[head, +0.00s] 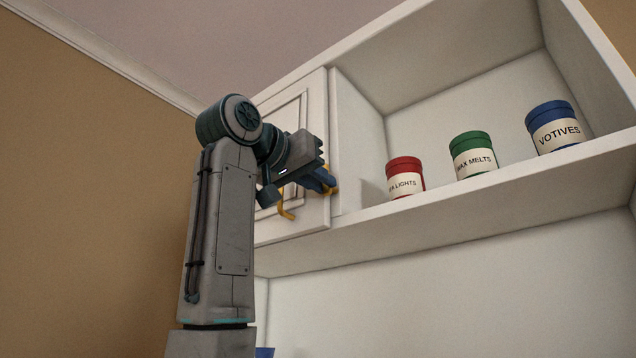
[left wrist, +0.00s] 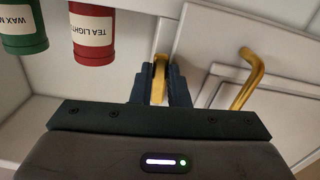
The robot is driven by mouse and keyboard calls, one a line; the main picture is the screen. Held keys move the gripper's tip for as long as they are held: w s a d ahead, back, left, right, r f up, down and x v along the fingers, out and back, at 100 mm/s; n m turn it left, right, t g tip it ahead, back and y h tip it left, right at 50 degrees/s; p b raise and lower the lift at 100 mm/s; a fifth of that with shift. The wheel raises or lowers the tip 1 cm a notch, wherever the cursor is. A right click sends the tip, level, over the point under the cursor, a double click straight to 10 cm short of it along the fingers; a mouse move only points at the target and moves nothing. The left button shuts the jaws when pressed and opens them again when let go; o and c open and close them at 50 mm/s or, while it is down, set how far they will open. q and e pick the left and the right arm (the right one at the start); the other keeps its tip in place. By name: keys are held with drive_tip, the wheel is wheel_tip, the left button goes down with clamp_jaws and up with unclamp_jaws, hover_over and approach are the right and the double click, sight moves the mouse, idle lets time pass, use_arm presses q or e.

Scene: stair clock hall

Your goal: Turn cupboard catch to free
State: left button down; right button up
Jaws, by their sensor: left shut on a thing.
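The cupboard door (head: 262,232) is white with a raised panel and looks closed, left of the open shelf. The brass cupboard catch (left wrist: 159,72) sits at the door's shelf-side edge and lies lengthwise between my fingers in the left wrist view. In the head view only a bit of the catch (head: 334,189) shows past the fingers. My left gripper (head: 326,183) is shut on the catch; its dark fingers also show in the left wrist view (left wrist: 160,88). The catch's pivot and exact angle are partly hidden. My right gripper is in neither view.
A brass door handle (head: 286,207) sticks out close to my left gripper. On the white shelf (head: 450,195) stand a red tea lights jar (head: 405,176), a green wax melts jar (head: 472,155) and a blue votives jar (head: 553,126). Open space lies below the shelf.

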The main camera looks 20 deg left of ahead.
use_arm(q)
drive_tip(key=shift+m, duration=0.6)
drive_tip(key=c, duration=1.4)
unclamp_jaws()
drive_tip(key=shift+s+a+f+b, duration=0.15)
drive_tip(key=shift+s+b, duration=0.25)
drive_tip(key=shift+b, duration=0.05)
drive_tip(key=b+v, duration=0.4)
drive_tip(key=v, duration=0.6)
